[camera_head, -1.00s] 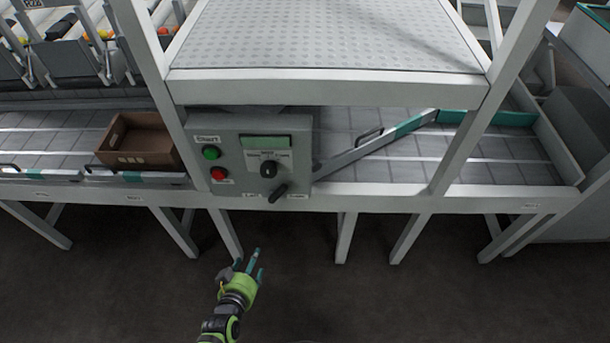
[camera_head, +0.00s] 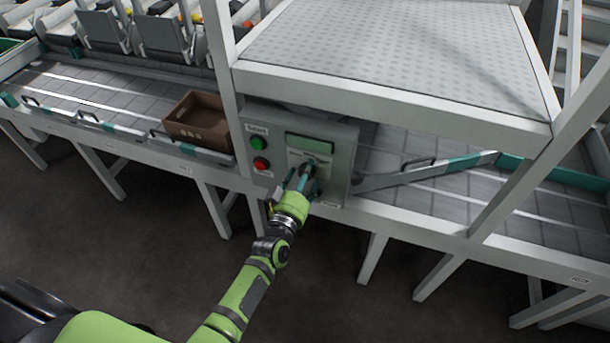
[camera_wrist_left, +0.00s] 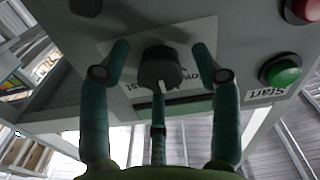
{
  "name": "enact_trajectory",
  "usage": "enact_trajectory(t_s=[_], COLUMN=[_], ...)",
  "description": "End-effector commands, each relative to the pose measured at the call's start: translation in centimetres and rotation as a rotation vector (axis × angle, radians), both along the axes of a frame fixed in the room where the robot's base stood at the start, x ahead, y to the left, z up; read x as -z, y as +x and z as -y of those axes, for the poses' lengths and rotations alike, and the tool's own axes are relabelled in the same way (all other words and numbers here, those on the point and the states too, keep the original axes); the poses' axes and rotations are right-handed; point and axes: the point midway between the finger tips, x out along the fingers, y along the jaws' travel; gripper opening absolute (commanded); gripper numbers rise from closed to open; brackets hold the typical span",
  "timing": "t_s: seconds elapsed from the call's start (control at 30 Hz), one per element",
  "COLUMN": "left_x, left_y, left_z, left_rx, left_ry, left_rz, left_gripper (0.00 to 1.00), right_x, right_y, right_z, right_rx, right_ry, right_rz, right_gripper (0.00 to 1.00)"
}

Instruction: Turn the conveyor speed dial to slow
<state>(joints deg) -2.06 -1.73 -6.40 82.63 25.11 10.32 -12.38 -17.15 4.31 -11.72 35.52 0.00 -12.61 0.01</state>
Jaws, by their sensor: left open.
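The control panel (camera_head: 343,135) is a grey box on the front of the conveyor frame. In the left wrist view its black speed dial (camera_wrist_left: 160,68) has a white pointer mark directed towards the bottom of the picture. The dial's lettering is upside down and partly covered, so I cannot read the setting. My left gripper (camera_head: 305,174) is at the panel and hides most of the dial in the head view. In the left wrist view the open left gripper (camera_wrist_left: 161,54) has a finger on either side of the dial, with visible gaps. My right gripper is not in view.
A green button (camera_head: 258,143) and a red button (camera_head: 261,163) are left of the dial. Another black knob (camera_wrist_left: 86,7) is close by in the wrist view. A brown crate (camera_head: 198,122) stands on the conveyor to the left. The frame's legs stand below the panel.

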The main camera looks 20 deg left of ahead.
Motion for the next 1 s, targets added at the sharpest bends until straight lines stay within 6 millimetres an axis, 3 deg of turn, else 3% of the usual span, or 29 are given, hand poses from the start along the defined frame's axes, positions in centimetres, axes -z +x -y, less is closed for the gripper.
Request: enact_trajectory(t_s=[0.23,0.37,0.4,0.77,1.0], left_x=[0.01,0.02,0.02,0.05,0.06], left_y=[0.1,0.08,0.08,0.07,0.1], left_z=[0.02,0.02,0.02,0.02,0.02], left_rx=[0.0,0.0,0.0,0.0,0.0], left_ry=[0.0,0.0,0.0,-0.029,-0.155], left_rz=[0.0,-0.001,-0.001,-0.003,-0.006], left_gripper=[0.64,0.12,0.08,0.07,0.07], right_x=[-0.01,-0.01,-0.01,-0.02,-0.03], right_y=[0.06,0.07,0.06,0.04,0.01], right_z=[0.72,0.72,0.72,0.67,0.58], right_rx=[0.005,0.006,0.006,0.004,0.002], right_ry=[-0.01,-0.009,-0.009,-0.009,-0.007], right_rz=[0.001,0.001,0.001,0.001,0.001], right_gripper=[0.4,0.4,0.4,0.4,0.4])
